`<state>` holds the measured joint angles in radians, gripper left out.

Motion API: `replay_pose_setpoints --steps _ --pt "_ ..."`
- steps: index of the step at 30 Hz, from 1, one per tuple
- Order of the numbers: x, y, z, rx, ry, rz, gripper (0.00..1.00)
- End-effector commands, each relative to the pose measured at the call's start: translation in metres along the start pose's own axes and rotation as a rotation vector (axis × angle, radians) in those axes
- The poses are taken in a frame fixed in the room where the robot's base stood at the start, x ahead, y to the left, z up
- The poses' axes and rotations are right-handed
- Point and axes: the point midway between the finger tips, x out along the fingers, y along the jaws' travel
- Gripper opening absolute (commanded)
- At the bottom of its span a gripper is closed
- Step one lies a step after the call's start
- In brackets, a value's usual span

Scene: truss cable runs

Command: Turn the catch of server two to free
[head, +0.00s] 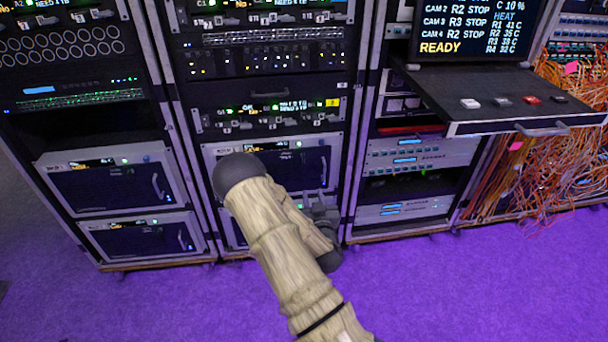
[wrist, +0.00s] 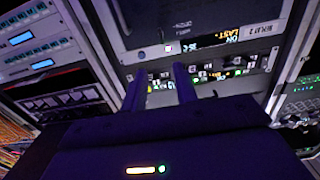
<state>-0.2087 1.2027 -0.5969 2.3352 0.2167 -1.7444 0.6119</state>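My gripper (head: 314,200) is in front of the lower part of the middle rack in the head view. Its two dark fingers (wrist: 160,82) stand apart in the wrist view, with nothing visible held between them. They point at a row of small controls and lights (wrist: 218,74). Above that row is a dark-fronted unit (wrist: 165,20) with an amber display, a pale lit button (wrist: 168,48) and a blue knob (wrist: 141,52). Its small label ends in what looks like a 2. I cannot make out the catch or its position. My arm hides much of the middle rack's lower units.
A pull-out shelf (head: 510,112) with small buttons juts out at the right, under a screen (head: 470,30) reading READY. Orange cables (head: 560,150) hang beside it. The left rack (head: 110,185) holds two handled units. Purple floor (head: 450,290) is clear in front.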

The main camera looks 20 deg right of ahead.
Motion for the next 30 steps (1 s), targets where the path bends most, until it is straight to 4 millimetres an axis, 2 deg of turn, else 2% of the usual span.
replay_pose_setpoints --steps 1,11,16,20,30 --pt "0.000 0.000 0.005 -0.004 0.010 -0.009 0.29" --pt "0.000 -0.001 0.002 -0.004 0.015 -0.013 0.29" --pt "0.008 -0.001 0.002 -0.004 0.015 -0.012 0.29" --pt "0.024 -0.001 0.001 -0.004 0.018 -0.013 0.29" --pt "0.083 -0.002 0.001 -0.004 0.017 -0.014 0.29"
